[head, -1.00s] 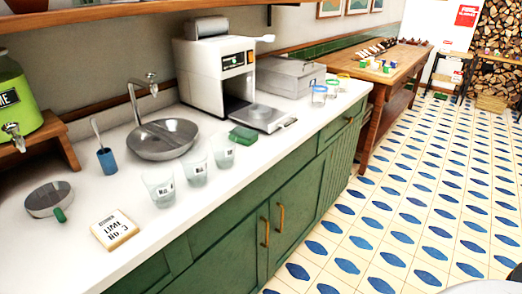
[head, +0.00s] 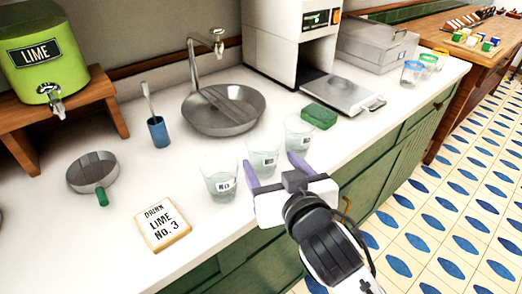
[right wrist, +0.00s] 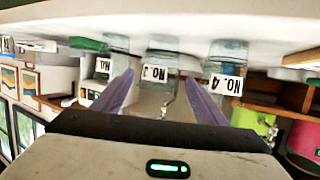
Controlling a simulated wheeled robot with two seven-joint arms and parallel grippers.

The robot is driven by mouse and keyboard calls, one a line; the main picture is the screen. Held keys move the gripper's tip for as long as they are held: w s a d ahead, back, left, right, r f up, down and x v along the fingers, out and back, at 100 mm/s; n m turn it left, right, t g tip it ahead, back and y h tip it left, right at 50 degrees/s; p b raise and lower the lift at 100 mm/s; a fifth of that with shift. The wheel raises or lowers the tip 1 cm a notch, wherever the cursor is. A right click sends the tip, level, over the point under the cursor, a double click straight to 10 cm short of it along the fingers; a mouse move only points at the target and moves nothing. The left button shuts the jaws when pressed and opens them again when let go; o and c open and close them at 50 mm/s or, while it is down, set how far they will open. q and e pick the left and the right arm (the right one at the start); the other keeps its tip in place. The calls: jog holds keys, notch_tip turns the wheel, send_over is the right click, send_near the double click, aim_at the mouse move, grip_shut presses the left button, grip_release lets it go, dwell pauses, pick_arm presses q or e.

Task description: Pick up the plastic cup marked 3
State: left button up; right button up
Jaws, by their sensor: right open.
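Three clear plastic cups stand in a row on the white counter. The middle cup (head: 264,160) has a label that seems to read No. 3 in the right wrist view (right wrist: 158,72), where it appears upside down. The left cup (head: 220,182) is marked No. 4 in the wrist view (right wrist: 226,85). The right cup (head: 299,132) seems marked No. 1 in the wrist view (right wrist: 104,66). My right gripper (head: 269,161) is open, its purple fingers at either side of the middle cup's front. I cannot tell whether they touch it. My left gripper is not in view.
A card (head: 163,225) reads "Drink Lime No. 3". A green lime dispenser (head: 45,65) stands on a wooden stand at left. A strainer (head: 92,174), blue holder (head: 158,132), sink bowl (head: 222,112) and green sponge (head: 319,116) surround the cups. Neighbouring cups stand close beside the fingers.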

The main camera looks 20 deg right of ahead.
aim_at(259, 148)
jog(key=x, duration=0.7)
jog(key=shift+f+p, duration=0.2)
jog(key=shift+p, duration=0.1)
jog(key=shift+s, duration=0.1)
jog(key=c, duration=0.7)
